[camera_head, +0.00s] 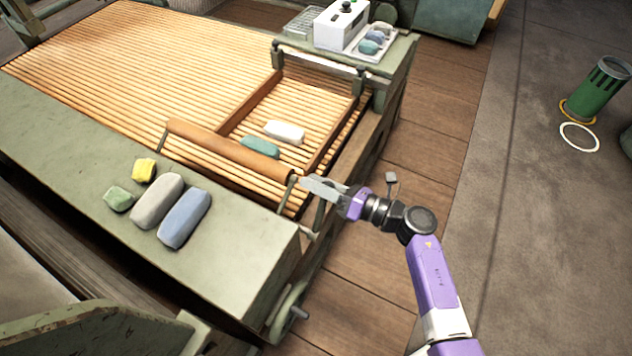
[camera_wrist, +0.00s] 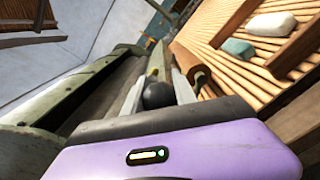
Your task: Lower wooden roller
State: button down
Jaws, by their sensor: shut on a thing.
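The wooden roller (camera_head: 225,148) is a brown cylinder lying across the slatted bed, raised at a slant in the picture, with its near end by my gripper. In the wrist view its end (camera_wrist: 190,64) shows just right of the fingers. My gripper (camera_head: 312,186) is at the bed's near right edge. In the wrist view my gripper (camera_wrist: 158,84) is shut on a dark round knob (camera_wrist: 158,95) between its two grey fingers. The knob is hidden in the head view. Whether the roller touches the slats is hard to tell.
A white block (camera_head: 284,131) and a teal block (camera_head: 260,147) lie on slats inside a wooden frame (camera_head: 237,108) behind the roller. Several blocks lie on the green ledge (camera_head: 235,255). A white device (camera_head: 341,24) stands at the back. Floor at right is mostly clear.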

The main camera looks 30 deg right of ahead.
jog(key=w+d+f+m+b, duration=0.4)
jog(key=d+f+m+b, duration=0.1)
jog(key=f+m, duration=0.5)
jog(key=shift+w+d+b, duration=0.3)
jog(key=shift+w+d, duration=0.05)
jog(key=shift+d, duration=0.55)
jog(key=c, duration=1.1)
grip_release()
jog(key=shift+f, duration=0.1)
jog(key=shift+o, duration=0.5)
jog(key=v, duration=0.7)
jog(key=shift+s+d, duration=0.2)
jog(key=shift+s, duration=0.1)
